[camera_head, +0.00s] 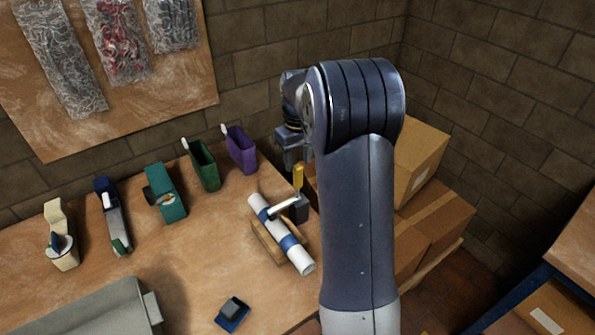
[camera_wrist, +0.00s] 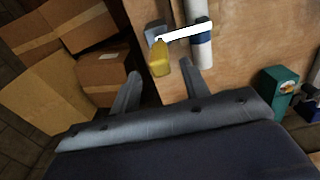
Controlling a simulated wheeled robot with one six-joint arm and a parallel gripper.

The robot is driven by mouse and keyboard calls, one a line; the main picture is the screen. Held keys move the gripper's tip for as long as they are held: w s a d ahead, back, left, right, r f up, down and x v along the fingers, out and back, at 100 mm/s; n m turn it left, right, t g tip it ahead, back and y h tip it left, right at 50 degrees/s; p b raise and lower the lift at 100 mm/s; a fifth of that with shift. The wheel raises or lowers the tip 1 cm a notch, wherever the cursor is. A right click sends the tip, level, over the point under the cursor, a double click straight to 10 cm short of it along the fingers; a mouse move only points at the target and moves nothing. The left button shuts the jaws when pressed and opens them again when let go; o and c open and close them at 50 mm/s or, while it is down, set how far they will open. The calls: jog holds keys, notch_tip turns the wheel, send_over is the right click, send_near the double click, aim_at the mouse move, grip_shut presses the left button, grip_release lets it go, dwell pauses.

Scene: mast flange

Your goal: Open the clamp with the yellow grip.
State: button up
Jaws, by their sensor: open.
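The clamp's yellow grip (camera_head: 298,177) stands up at the table's right edge, and a white clamp bar (camera_head: 284,208) runs from its dark block (camera_head: 300,209) across a white tube with a blue band (camera_head: 299,256). My gripper (camera_head: 288,166) is open beside and a little above the yellow grip; my arm partly hides it. In the wrist view the yellow grip (camera_wrist: 160,58) appears between the two open fingertips (camera_wrist: 158,72), touching neither. The white bar (camera_wrist: 187,32) lies over the tube (camera_wrist: 201,52) there. I cannot tell the exact depth gap.
A teal holder (camera_head: 166,195), a green bin (camera_head: 204,166) and a purple bin (camera_head: 241,151) stand along the table's back. A small blue-black block (camera_head: 233,313) lies in front. Cardboard boxes (camera_head: 430,221) stand right of the table, behind my arm.

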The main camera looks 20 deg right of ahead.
aim_at(298, 174)
notch_tip(298, 174, down, 6)
jog(key=shift+r+p, duration=0.1)
jog(key=shift+p, duration=0.3)
jog(key=shift+c, duration=0.4)
grip_shut()
